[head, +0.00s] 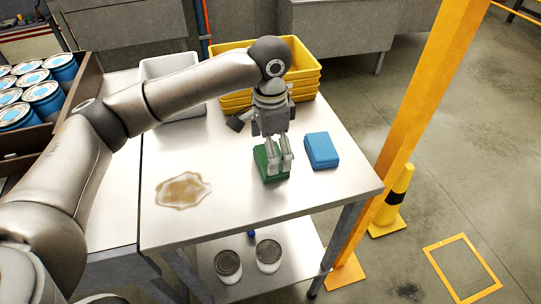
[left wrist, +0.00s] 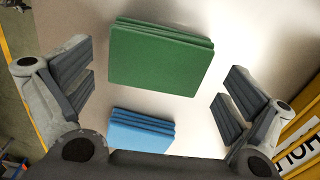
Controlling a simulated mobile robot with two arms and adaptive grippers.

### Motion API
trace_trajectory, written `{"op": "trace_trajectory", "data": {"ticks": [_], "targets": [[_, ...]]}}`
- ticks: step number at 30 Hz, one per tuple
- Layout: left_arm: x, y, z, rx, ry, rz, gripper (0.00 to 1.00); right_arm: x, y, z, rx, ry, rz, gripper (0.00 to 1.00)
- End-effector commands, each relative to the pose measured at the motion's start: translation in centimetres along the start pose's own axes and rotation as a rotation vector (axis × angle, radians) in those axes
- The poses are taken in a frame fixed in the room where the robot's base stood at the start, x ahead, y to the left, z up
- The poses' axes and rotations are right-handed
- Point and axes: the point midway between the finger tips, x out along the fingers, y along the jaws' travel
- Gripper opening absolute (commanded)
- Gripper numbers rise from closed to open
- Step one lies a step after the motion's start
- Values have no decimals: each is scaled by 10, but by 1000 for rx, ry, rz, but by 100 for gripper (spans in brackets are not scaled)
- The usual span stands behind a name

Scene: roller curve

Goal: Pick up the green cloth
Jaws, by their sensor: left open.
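The green cloth (head: 262,163) lies folded on the metal table, and in the left wrist view it (left wrist: 160,58) sits between the fingers, toward the far side. My left gripper (head: 279,166) reaches down over the green cloth, its fingertips partly hiding it in the head view. The left wrist view shows the gripper (left wrist: 158,98) open, with its fingers wide apart and clear of the cloth on both sides. Whether the fingertips touch the table cannot be told. My right gripper is not in view.
A folded blue cloth (head: 321,150) lies just right of the green one. A brown spill (head: 183,190) marks the table (head: 225,217) on the left. Yellow stacked bins (head: 308,82) and a white bin (head: 160,67) stand at the back. An orange post (head: 420,110) rises beyond the right edge.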

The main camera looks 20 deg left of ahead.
Motion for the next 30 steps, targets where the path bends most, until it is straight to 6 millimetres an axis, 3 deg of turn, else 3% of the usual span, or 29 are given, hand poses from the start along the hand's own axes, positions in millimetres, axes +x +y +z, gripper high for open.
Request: {"op": "trace_trajectory", "data": {"ticks": [4, 11, 20, 30], "targets": [[14, 0, 0, 0, 1, 0, 100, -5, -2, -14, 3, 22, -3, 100], [18, 0, -1, 1, 1, -1, 100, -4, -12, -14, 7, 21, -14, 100], [17, 0, -1, 1, 2, -1, 67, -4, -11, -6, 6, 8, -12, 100], [14, 0, -1, 1, 4, -1, 67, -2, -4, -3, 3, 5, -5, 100]]}}
